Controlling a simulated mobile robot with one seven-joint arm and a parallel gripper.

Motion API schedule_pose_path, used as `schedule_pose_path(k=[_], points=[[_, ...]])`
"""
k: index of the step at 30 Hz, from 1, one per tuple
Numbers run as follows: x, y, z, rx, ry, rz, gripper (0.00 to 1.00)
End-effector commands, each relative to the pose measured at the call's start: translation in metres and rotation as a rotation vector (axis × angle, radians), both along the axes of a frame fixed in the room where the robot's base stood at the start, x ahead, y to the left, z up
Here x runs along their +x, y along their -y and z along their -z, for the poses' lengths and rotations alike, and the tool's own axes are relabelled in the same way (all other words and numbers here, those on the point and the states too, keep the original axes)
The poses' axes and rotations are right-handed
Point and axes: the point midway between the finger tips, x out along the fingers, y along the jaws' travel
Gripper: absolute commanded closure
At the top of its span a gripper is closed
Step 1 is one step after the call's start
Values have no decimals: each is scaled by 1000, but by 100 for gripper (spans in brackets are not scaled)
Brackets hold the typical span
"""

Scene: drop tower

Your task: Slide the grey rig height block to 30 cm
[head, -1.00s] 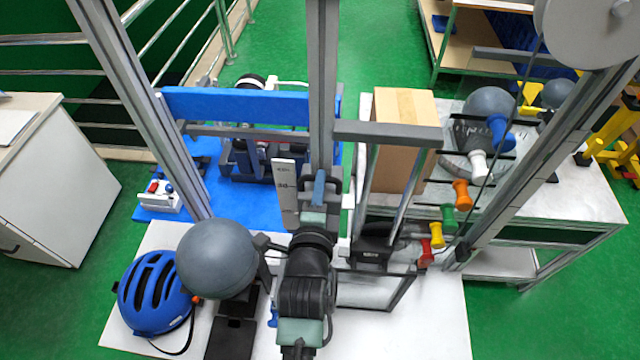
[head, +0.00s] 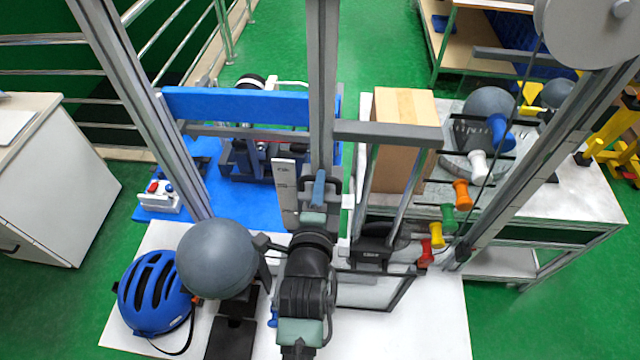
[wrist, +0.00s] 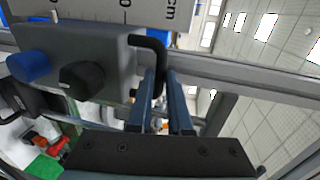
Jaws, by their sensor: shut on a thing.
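The grey rig height block (wrist: 88,58) fills the upper left of the wrist view, with a blue knob, a black knob and a bent black handle (wrist: 157,65). My gripper (wrist: 165,105) is shut on this handle, its two dark blue fingers on either side of it. In the head view my gripper (head: 318,190) is at the block on the upright post, and mostly hides it. A white scale plate (head: 285,190) stands left of the post. Its upper edge shows cm marks in the wrist view (wrist: 130,12), but I cannot read the block's height.
A grey ball headform (head: 217,258) is left of my arm, with a blue helmet (head: 155,292) beside it. A cardboard box (head: 402,115) and several coloured knobs (head: 460,190) are to the right. Tall metal posts and a grey crossbar (head: 388,133) stand close by.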

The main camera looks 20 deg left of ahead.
Motion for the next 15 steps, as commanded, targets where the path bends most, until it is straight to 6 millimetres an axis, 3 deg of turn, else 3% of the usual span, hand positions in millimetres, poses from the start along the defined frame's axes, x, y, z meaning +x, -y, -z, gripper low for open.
schedule_pose_path(k=[4,9,15], points=[[1,0,-25,2,8,0,100],[2,0,-73,5,16,1,100],[2,0,-104,4,15,1,100]])
